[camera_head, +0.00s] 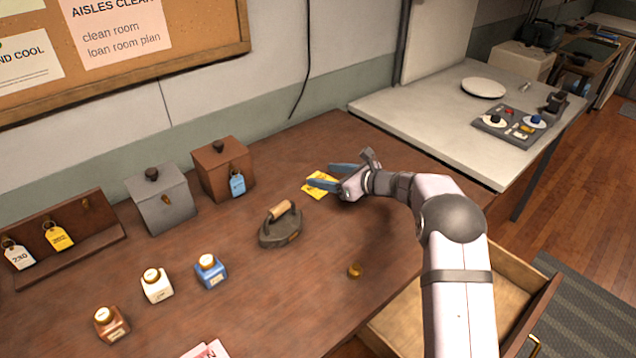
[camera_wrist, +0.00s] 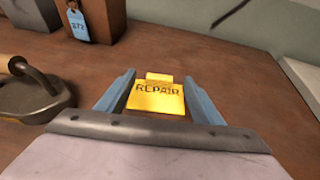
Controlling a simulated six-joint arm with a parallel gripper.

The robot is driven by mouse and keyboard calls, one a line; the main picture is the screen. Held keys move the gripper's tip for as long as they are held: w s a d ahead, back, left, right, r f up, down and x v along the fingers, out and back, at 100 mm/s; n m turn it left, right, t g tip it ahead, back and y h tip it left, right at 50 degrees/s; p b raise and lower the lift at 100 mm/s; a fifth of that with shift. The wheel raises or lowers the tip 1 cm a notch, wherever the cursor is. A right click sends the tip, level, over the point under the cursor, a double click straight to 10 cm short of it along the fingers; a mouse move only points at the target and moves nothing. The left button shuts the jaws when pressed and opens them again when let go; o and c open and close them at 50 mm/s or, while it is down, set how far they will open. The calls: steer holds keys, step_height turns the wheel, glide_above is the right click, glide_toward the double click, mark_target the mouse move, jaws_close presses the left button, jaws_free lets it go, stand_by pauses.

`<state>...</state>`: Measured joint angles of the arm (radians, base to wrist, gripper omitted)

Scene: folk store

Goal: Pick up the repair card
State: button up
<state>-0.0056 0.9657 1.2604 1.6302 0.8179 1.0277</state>
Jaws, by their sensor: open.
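The repair card (camera_head: 315,190) is a yellow card on the brown wooden table (camera_head: 300,297). In the wrist view, the repair card (camera_wrist: 157,97) shows the word REPAIR and lies between the two blue fingers. My gripper (camera_head: 320,177) is open, with its fingers over the card in the head view. In the wrist view, my gripper (camera_wrist: 163,88) has one finger on each side of the card with a gap on both sides. I cannot tell whether the fingers touch the table. Part of the card is hidden by the fingers in the head view.
A dark flat iron (camera_head: 281,228) with a wooden handle stands left of my gripper. A brown box (camera_head: 221,172) with a blue tag and a grey box (camera_head: 162,203) stand further left. Several small bottles stand near the front. An open drawer (camera_head: 513,289) is at the right.

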mark_target(317, 175)
steer(key=shift+f+x, duration=0.25)
steer(key=shift+x, duration=2)
steer(key=shift+d, duration=0.1)
steer(key=shift+c, duration=0.6)
steer(key=c, duration=1)
